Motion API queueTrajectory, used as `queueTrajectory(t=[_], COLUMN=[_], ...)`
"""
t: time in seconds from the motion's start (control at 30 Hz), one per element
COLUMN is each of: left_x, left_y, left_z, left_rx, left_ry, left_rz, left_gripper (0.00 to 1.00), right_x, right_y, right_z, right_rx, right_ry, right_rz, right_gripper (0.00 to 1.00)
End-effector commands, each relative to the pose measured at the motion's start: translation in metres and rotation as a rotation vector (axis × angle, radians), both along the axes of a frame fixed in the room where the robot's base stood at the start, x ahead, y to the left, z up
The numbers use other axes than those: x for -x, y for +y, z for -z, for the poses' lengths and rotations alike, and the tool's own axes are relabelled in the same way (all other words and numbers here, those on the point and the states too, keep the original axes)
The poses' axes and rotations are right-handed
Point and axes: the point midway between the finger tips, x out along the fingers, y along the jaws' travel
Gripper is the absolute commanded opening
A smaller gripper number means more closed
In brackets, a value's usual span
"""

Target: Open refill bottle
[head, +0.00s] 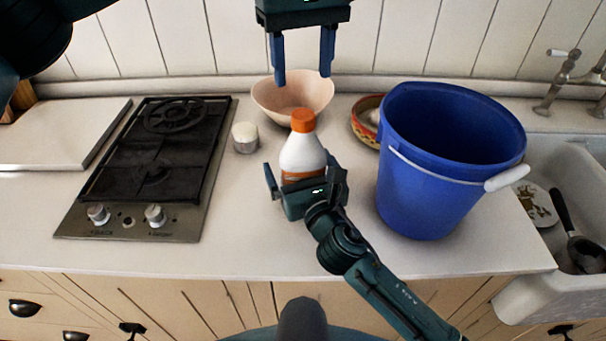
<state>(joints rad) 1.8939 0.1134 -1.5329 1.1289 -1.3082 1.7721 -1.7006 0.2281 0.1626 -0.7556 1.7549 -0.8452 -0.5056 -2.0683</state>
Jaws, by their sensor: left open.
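The refill bottle (302,155) stands upright on the counter, white with an orange cap (303,120) in place and an orange band low on its body. My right gripper (303,178) comes in from the front, with one finger on each side of the bottle's lower body, and looks closed on it. The gripper hides the bottle's base. My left gripper (303,80) is open and empty, pointing down above and behind the cap, with its fingertips over the bowl area.
A pink bowl (268,98) stands behind the bottle, and a small white-topped jar (245,137) to its left. A large blue bucket (420,195) stands close on the right, before a patterned bowl (359,122). A stove (190,185) is left; a sink (560,155) is right.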

Motion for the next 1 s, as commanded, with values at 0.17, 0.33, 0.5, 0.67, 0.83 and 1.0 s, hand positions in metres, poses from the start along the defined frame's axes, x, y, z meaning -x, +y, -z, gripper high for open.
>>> queueTrajectory(t=[0.17, 0.33, 0.5, 0.67, 0.83, 1.0], left_x=[0.0001, 0.0001, 0.0001, 0.0001, 0.0001, 0.0001], left_y=[-0.0001, -0.0001, -0.0001, -0.0001, -0.0001, -0.0001], left_z=[0.0, 0.0, 0.0, 0.0, 0.0, 0.0], left_rx=[0.0, 0.0, 0.0, 0.0, 0.0, 0.0], left_ry=[0.0, 0.0, 0.0, 0.0, 0.0, 0.0], left_rz=[0.0, 0.0, 0.0, 0.0, 0.0, 0.0], left_gripper=[0.52, 0.52, 0.52, 0.52, 0.52, 0.52], right_x=[-0.0028, -0.0025, -0.0024, -0.0023, -0.0023, -0.0022], right_y=[0.0012, 0.0011, 0.0011, 0.0009, 0.0009, 0.001], right_z=[0.0001, 0.0001, 0.0001, 0.0002, 0.0002, 0.0003], right_rx=[0.0, 0.0, 0.0, 0.0, 0.0, 0.0], right_ry=[0.0, 0.0, 0.0, 0.0, 0.0, 0.001], right_rz=[-0.001, -0.001, -0.001, -0.001, -0.001, -0.001], right_gripper=[1.0, 0.98, 0.84, 0.71, 0.57, 0.43])
